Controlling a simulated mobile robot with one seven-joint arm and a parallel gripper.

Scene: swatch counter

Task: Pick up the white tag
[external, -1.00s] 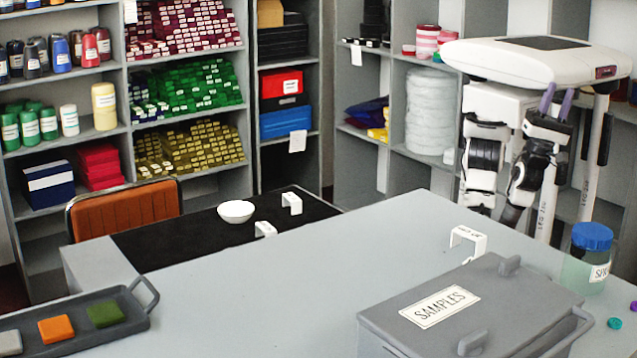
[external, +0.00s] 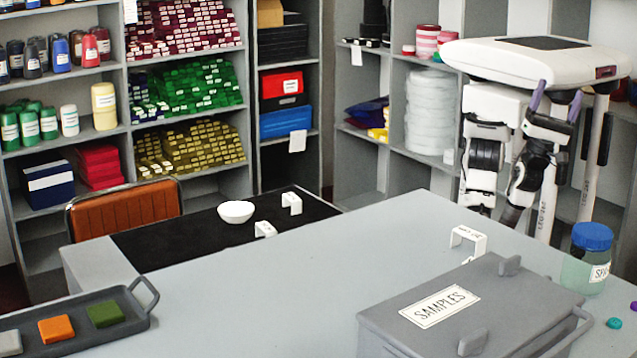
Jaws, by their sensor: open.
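Several small white pieces could be the white tag, and I cannot tell which one is meant. One white bracket-shaped piece (external: 468,239) stands on the grey counter behind the samples box. Two similar ones, a rear piece (external: 291,203) and a front piece (external: 265,229), stand on the black surface beside a white bowl (external: 236,211). Flat white tags also hang from shelves, such as one on the middle shelving (external: 297,141). My gripper (external: 556,100) is at the right, its purple fingers pointing up and spread apart, empty and away from all of these pieces.
A grey lidded box marked SAMPLES (external: 520,290) fills the counter's front right. A blue-lidded jar (external: 590,262) stands right of it. A grey tray (external: 130,318) with coloured swatches lies front left. The counter's middle is clear.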

